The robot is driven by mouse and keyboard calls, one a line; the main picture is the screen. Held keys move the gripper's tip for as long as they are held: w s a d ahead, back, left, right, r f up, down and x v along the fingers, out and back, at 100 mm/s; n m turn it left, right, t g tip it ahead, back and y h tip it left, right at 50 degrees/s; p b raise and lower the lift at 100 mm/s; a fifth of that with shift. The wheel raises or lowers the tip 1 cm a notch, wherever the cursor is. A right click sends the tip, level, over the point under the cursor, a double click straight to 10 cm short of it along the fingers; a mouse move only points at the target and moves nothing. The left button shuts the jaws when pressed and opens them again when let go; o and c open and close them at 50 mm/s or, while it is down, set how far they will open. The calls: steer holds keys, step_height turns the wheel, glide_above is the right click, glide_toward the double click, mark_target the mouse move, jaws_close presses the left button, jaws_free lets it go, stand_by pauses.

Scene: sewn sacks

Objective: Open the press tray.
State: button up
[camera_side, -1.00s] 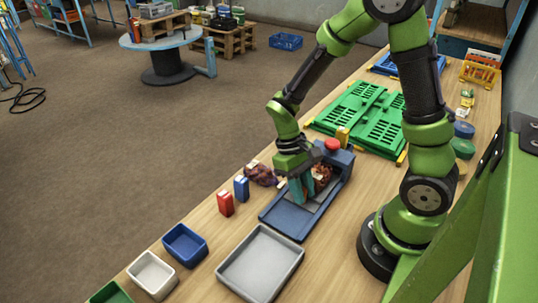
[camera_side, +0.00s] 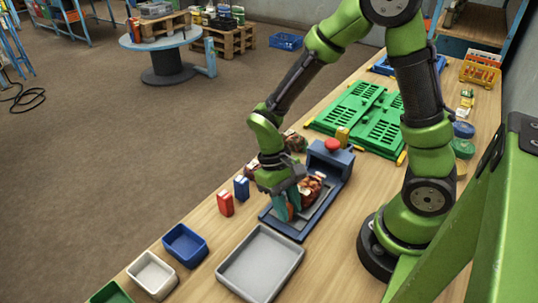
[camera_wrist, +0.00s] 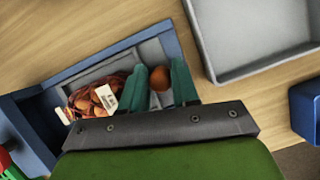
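The blue press (camera_side: 330,160) with a red button stands on the bench, its long blue base reaching toward the front left. A grey tray (camera_side: 318,205) sits in that base, and it also shows in the wrist view (camera_wrist: 150,50). A netted sack of brown-orange produce (camera_side: 312,188) with white tags lies on the tray; it shows in the wrist view (camera_wrist: 95,98) left of my fingers. My gripper (camera_side: 287,207) points down at the tray's front part. In the wrist view its teal fingers (camera_wrist: 160,85) close on both sides of a round brown knob (camera_wrist: 160,78).
An empty grey bin (camera_side: 262,262) stands just in front of the press. Red (camera_side: 226,204) and blue (camera_side: 241,188) small boxes stand to its left, with other sacks (camera_side: 295,142) behind my gripper. Blue (camera_side: 185,245) and white (camera_side: 152,275) bins line the left bench edge.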

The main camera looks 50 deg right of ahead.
steer(key=o, duration=0.3)
steer(key=v, duration=1.7)
steer(key=shift+f, duration=0.1)
steer(key=s+d+r+m+t+y, duration=0.1)
steer(key=s+r+t, duration=0.4)
steer(key=t, duration=0.6)
steer(key=shift+s+d+r, duration=0.4)
steer(key=shift+s+d, duration=0.2)
steer(key=shift+s, duration=0.2)
